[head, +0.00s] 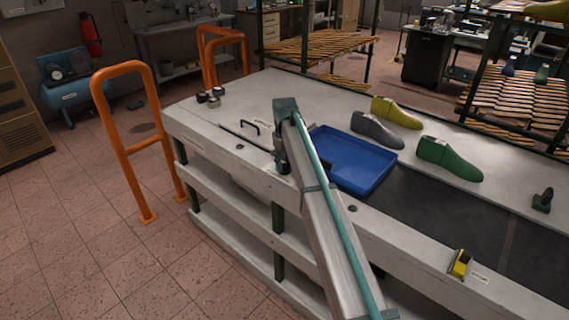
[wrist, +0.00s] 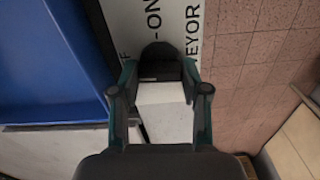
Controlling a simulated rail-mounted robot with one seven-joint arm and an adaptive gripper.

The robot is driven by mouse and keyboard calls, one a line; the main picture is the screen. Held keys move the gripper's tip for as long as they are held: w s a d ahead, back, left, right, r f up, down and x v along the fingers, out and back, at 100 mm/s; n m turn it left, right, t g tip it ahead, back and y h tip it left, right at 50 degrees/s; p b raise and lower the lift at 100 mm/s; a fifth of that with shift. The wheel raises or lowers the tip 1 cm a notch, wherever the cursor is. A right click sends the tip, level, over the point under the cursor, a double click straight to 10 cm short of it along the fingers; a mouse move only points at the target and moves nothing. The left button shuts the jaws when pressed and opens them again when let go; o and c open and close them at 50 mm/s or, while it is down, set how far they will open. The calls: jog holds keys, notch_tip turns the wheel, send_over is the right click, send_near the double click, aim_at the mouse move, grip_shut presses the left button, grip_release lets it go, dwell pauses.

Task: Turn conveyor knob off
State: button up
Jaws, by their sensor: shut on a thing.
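The conveyor knob (wrist: 160,52) is a dark, rounded piece between my fingertips in the wrist view. A white label plate (wrist: 150,20) beside it shows "F", "-ON" and "EYOR" in dark letters, partly cut off. My gripper (wrist: 161,76) points down at it, with one finger on each side, shut on the knob. Which way the knob is turned I cannot tell. In the head view my gripper (head: 283,166) is at the near edge of the conveyor table (head: 230,105), left of the blue tray, and the knob is hidden there.
A blue tray (head: 338,174) lies on the dark belt (head: 440,205) close to my gripper. Grey (head: 377,130), yellow (head: 397,112) and green (head: 450,158) shoe lasts lie beyond it. A yellow control box (head: 460,263) is at the near edge. An orange rail (head: 110,140) stands left.

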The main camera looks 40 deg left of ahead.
aim_at(284, 164)
jog(key=shift+n, duration=0.6)
jog(key=o, duration=1.1)
jog(key=shift+o, duration=0.2)
jog(key=shift+r, duration=0.1)
notch_tip(284, 164, up, 12)
